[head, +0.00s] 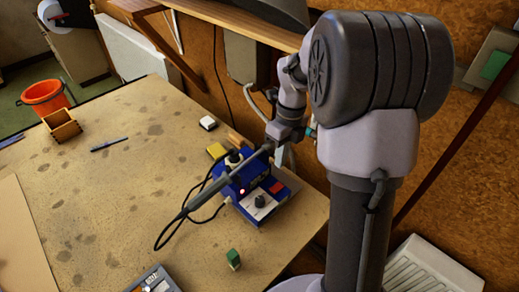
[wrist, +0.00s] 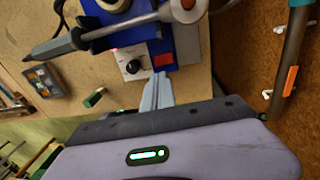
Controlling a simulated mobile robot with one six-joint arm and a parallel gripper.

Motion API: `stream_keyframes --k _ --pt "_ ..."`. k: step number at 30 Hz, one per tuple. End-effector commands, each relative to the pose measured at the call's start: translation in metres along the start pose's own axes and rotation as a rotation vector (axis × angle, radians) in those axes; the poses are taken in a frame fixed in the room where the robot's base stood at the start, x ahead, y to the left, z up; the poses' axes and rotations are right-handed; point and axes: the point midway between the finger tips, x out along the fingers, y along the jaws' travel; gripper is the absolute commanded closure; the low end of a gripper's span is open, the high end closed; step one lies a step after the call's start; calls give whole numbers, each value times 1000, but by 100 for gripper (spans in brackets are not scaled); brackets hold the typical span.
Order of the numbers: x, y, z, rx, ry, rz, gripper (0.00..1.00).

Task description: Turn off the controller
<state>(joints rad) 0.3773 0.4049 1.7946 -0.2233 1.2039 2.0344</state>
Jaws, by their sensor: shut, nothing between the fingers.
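The controller (head: 236,180) is a blue box on the right part of the table. Its pale front panel (head: 257,207) carries a dark knob (head: 260,201), and a small red light (head: 242,191) glows beside it. A red switch (head: 277,188) sits to the right of the knob and also shows in the wrist view (wrist: 164,60). A soldering iron (head: 202,197) lies across the top of the controller. My gripper (wrist: 156,80) is shut and empty, its tips just below the red switch in the wrist view. I cannot tell whether they touch it.
A yellow sponge (head: 217,151) and a white block (head: 208,123) lie behind the controller. A small green block (head: 233,258) stands in front of it. A dark cable loops to its left. A shelf (head: 235,22) juts from the wall above. The table's left middle is mostly clear.

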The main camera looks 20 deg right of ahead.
Motion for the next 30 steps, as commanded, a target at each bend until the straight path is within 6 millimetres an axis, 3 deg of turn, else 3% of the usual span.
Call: stream_keyframes --k 10,22,30 --pt "6 0 0 4 1 1 100" --pt "82 0 0 2 2 2 100" --pt "101 1 0 2 0 0 100"
